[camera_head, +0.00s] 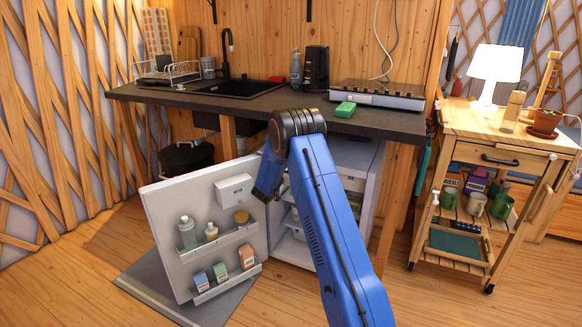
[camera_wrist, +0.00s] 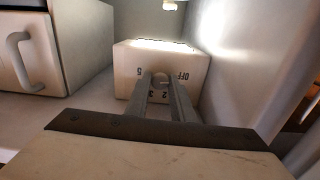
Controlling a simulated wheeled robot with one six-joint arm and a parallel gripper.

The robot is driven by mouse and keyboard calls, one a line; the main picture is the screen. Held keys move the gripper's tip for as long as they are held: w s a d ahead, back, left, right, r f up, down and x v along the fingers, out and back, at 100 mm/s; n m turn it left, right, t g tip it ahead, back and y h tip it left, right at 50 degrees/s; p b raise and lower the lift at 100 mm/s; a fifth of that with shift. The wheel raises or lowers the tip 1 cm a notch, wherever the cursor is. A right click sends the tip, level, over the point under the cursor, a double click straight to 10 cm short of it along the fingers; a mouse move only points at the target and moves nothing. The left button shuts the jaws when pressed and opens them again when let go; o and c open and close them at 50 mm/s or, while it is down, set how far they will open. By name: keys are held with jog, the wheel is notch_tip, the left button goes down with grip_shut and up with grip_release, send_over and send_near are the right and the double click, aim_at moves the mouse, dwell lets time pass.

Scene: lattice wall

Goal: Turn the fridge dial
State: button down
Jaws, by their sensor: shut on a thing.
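The fridge (camera_head: 355,165) stands under the counter with its door (camera_head: 165,215) swung open to the left. In the wrist view, a pale control box (camera_wrist: 190,65) carries the markings OFF, 5, 2 and 3. A small round dial (camera_wrist: 161,79) sits on its front face. My gripper (camera_wrist: 163,88) has its two fingers closed on the dial, one on each side. The fingers cover part of the dial, so its pointer setting cannot be read. In the head view, my blue arm hides my gripper and the dial.
A white box with a handle (camera_wrist: 22,60) stands left of the control box, and a fridge wall (camera_wrist: 245,60) rises close on the right. The door shelves hold several bottles and cartons (camera_head: 220,270). The counter (camera_head: 390,118) hangs above; a wooden cart (camera_head: 480,150) stands right.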

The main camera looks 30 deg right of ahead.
jog(key=shift+f+m, duration=0.15)
jog(key=shift+m, duration=15.55)
